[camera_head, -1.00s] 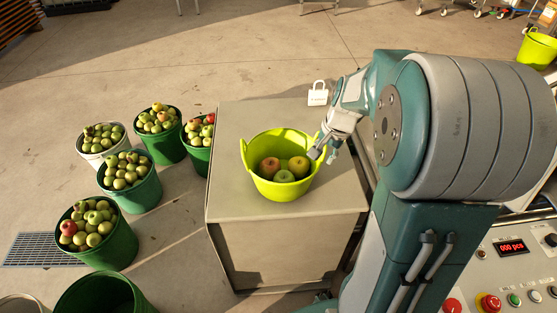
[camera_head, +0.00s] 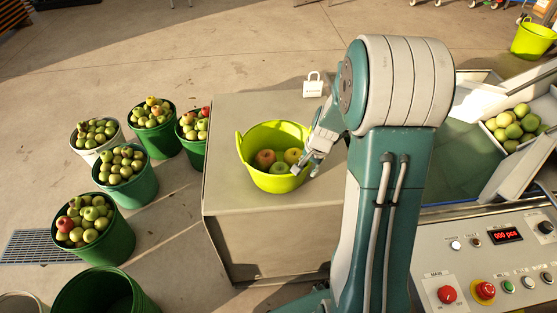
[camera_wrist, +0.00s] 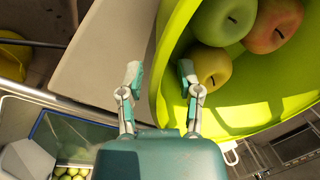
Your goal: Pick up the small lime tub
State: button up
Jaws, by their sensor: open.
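The small lime tub (camera_head: 262,181) stands upright on a grey cabinet top (camera_head: 228,107) in the head view. It holds a few red, green and yellowish apples (camera_head: 266,158). My gripper (camera_head: 306,165) is at the tub's right rim, fingers pointing down. In the wrist view my gripper (camera_wrist: 158,74) is open, with the tub's wall (camera_wrist: 168,95) running between its two fingers. The right finger is on the inner side, close to a yellow apple (camera_wrist: 211,64). The left finger is outside, over the cabinet top. I cannot tell whether either finger touches the tub.
Several green buckets (camera_head: 134,198) of apples and a white one (camera_head: 86,146) stand on the floor at left. A white tag-like item (camera_head: 314,88) lies beyond the tub. A control panel (camera_head: 480,262) and an apple trough (camera_head: 515,127) are at right. Another lime tub (camera_head: 533,42) stands far right.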

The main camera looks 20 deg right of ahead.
grip_shut()
dwell(0.3)
